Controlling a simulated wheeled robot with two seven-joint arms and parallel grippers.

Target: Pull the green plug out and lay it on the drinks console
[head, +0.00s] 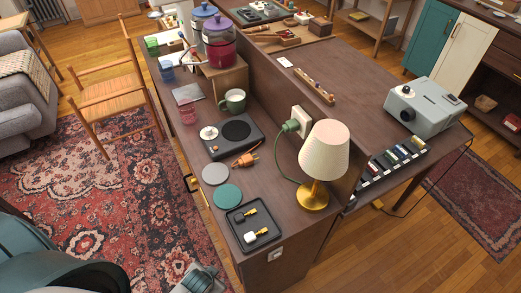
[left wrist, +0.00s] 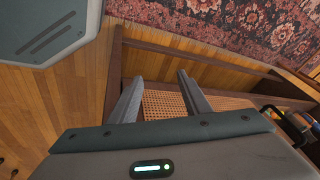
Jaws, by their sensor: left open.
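The green plug (head: 290,126) sits in a white socket (head: 301,117) on the raised back panel of the drinks console (head: 186,138). Its green cord runs down to the base of the table lamp (head: 323,156). An orange plug (head: 246,159) lies loose on the console top beside a black hot plate (head: 234,136). My left gripper (head: 203,277) is low at the bottom edge of the head view, in front of the console and well away from the plug. In the left wrist view my left gripper (left wrist: 160,90) is open and empty, above a woven cane panel. My right gripper is not in view.
Coasters (head: 228,195), a black tray (head: 252,226) with small items, a green mug (head: 233,101) and a pink glass (head: 187,112) stand on the console. Drink dispensers (head: 219,42) stand at its far end. A projector (head: 424,103) is on the table behind. Small bare patches lie between these things.

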